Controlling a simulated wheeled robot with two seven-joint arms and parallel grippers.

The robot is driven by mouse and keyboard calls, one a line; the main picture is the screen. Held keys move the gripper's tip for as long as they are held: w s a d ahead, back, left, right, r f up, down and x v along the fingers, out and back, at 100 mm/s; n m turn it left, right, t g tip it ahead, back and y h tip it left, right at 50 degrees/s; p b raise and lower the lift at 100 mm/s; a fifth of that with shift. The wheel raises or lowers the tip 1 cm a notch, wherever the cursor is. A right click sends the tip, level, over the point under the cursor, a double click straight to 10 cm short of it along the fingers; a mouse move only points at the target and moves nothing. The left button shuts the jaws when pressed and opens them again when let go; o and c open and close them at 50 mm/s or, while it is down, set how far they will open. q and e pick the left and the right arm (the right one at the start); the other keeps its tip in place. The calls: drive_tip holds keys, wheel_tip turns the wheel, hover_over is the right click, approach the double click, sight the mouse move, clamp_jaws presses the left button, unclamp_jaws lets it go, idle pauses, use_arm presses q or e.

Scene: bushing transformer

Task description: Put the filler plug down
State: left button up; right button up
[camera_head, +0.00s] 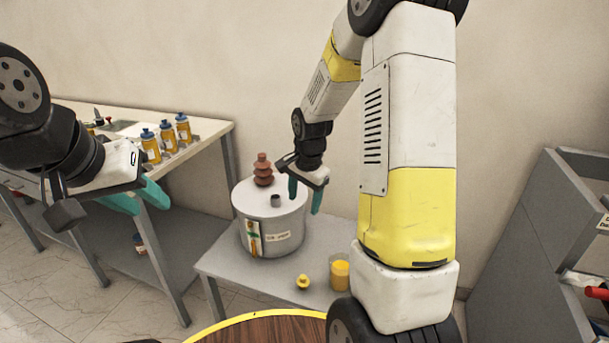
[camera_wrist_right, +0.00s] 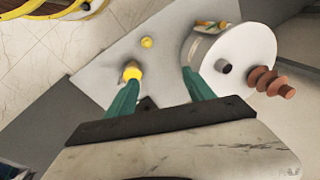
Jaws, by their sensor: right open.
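The yellow filler plug (camera_head: 303,282) stands on the low grey table, clear of both grippers. In the right wrist view the plug (camera_wrist_right: 147,42) lies beyond the fingertips. My right gripper (camera_head: 304,205) is open and empty, above the table at the right side of the transformer tank. Its two teal fingers (camera_wrist_right: 160,78) are apart in the wrist view. The pale grey tank (camera_head: 270,232) has a short dark neck (camera_head: 275,201) on its lid, beside a red-brown ribbed bushing (camera_head: 263,168). My left gripper (camera_head: 143,203) is at the far left, its teal fingers apart with nothing between them.
A container of yellow liquid (camera_head: 340,274) stands right of the plug on the low table (camera_head: 225,262). A workbench (camera_head: 215,128) at the left holds several blue-capped bottles (camera_head: 150,147). A grey shelf unit (camera_head: 530,250) stands at the right. A round wooden top (camera_head: 265,330) is in front.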

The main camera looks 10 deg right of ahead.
drive_tip(key=s+a+r+n+t, duration=0.1)
drive_tip(key=s+r+n, duration=0.2)
drive_tip(key=s+r, duration=0.35)
drive_tip(key=s+r+n+t, duration=0.15)
drive_tip(key=s+r, duration=0.25)
drive_tip(key=r, duration=0.5)
drive_tip(key=s+a+r+n+y, duration=0.1)
drive_tip(key=s+r+n, duration=0.1)
drive_tip(key=s, duration=0.4)
drive_tip(key=s+r+n+t, duration=0.1)
drive_tip(key=s+r+n, duration=0.2)
drive_tip(key=s, duration=0.3)
drive_tip(key=shift+a+r+n+y, duration=0.25)
drive_tip(key=shift+a+n+y, duration=0.15)
drive_tip(key=shift+n, duration=0.35)
